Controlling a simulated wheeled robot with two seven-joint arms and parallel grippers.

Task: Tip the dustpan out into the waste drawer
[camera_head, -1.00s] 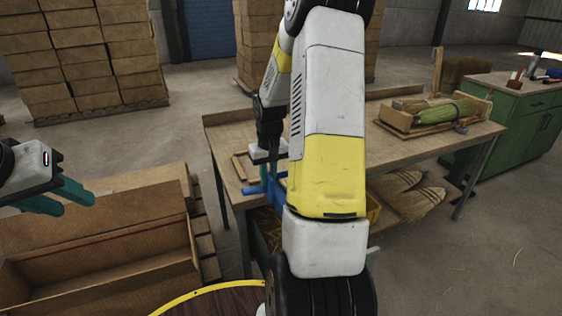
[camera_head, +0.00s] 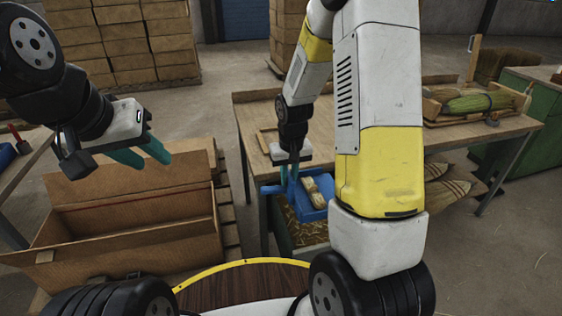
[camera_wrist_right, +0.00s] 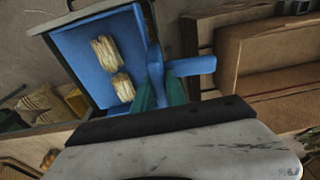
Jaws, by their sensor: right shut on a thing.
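The blue dustpan (camera_head: 314,211) is in my right gripper (camera_head: 288,182), which is shut on its handle. It also shows in the right wrist view (camera_wrist_right: 82,55), with two pale straw bundles (camera_wrist_right: 105,50) lying in it. The dustpan is beside the left end of the workbench, above the waste drawer (camera_head: 284,243). Straw scraps show in the drawer; my right arm and the dustpan hide part of it. My left gripper (camera_head: 148,158) is empty, fingers apart, above the cardboard box.
An open cardboard box (camera_head: 130,235) stands on the floor at left. The wooden workbench (camera_head: 262,112) holds a tied broom head (camera_head: 480,102) at right. Brooms (camera_head: 450,180) lie under it. A green cabinet (camera_head: 537,145) stands at far right, and stacked cartons (camera_head: 130,45) stand behind.

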